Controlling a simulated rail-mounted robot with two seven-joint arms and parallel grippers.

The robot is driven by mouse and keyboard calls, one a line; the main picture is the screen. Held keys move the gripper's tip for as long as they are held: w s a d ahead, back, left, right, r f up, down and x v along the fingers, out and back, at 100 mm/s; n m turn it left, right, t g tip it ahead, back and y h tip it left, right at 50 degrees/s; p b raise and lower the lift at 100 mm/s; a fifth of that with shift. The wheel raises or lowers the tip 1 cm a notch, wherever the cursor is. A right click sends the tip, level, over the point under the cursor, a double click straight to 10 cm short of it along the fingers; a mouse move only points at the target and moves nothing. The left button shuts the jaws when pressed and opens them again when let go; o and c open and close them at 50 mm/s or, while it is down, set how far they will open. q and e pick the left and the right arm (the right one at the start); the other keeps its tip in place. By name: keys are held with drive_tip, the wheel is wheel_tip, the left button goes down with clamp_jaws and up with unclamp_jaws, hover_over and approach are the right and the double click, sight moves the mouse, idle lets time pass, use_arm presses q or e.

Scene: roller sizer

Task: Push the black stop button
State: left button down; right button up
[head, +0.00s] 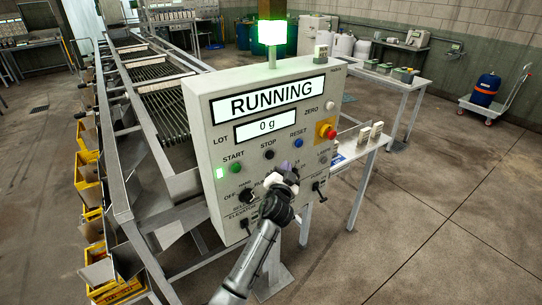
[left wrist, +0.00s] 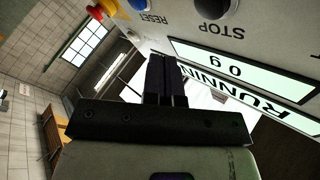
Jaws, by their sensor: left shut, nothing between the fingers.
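The black stop button (head: 269,154) sits on the grey control panel (head: 205,105) below the STOP label, between the green start button (head: 235,168) and the blue reset button (head: 298,142). My left gripper (head: 287,167) is shut and empty in front of the panel, appearing just below and right of the stop button. The button shows uncovered, and I see no contact. In the left wrist view, the shut fingers (left wrist: 166,62) point up the picture, and the stop button (left wrist: 223,8) is cut by the top edge, to their right. My right gripper is out of view.
A red emergency knob on yellow (head: 327,130) and a white zero button (head: 331,105) are at the panel's right. Dark selector knobs (head: 246,195) sit low on it. The display (head: 270,97) reads RUNNING, and the lamp (head: 271,32) glows green. Roller sizer (head: 165,105) stands left.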

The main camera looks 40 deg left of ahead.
use_arm(q)
drive_tip(key=shift+w+a, duration=0.25)
drive_tip(key=shift+a, duration=0.8)
drive_tip(key=shift+w+a, duration=0.25)
drive_tip(key=shift+a, duration=0.8)
drive_tip(key=shift+w+a+b, duration=0.25)
drive_tip(key=shift+a+b, duration=0.2)
drive_tip(key=shift+a, duration=0.45)
idle(1.3)
drive_tip(key=shift+d, duration=0.1)
idle(0.3)
drive_tip(key=shift+s+d, duration=0.25)
drive_tip(key=shift+d, duration=0.55)
drive_tip(key=shift+d, duration=0.1)
drive_tip(key=shift+s+d, duration=0.2)
drive_tip(key=shift+d, duration=0.6)
drive_tip(key=shift+s+d, duration=0.2)
drive_tip(key=shift+d, duration=0.55)
drive_tip(key=shift+s+d, duration=0.2)
drive_tip(key=shift+d, duration=0.6)
